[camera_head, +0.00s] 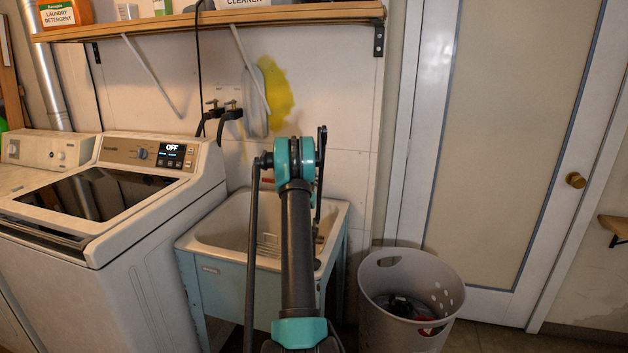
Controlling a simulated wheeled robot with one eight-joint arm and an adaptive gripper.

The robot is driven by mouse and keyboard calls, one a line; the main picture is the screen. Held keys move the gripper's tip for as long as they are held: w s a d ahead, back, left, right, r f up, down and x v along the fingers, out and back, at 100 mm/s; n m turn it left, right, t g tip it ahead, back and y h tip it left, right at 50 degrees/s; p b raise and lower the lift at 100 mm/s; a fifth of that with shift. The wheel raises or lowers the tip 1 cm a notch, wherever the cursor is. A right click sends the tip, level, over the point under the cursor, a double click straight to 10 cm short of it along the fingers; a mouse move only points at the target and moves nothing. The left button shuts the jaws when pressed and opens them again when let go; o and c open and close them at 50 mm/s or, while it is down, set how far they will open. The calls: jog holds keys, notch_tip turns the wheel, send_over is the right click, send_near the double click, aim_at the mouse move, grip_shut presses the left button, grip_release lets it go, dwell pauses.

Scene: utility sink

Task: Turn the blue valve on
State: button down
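Two small taps with dark hoses are on the wall above the sink, a left tap (213,104) and a right tap (232,105). Their handles are too small for me to tell which is blue, or whether either is on. My teal and dark grey arm rises through the middle of the picture, in front of the sink and to the right of the taps. My gripper cannot be made out; it may be hidden behind the arm. No contact with the taps shows.
A utility sink (196,250) stands below the taps, partly covered by my arm. A washing machine (150,290) is to its left and a grey laundry basket (395,325) to its right. A wooden shelf (290,15) is above; a closed door (500,130) is at right.

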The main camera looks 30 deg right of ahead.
dwell(0.3)
jog(key=c, duration=1.4)
grip_release()
notch_tip(320, 180, up, 10)
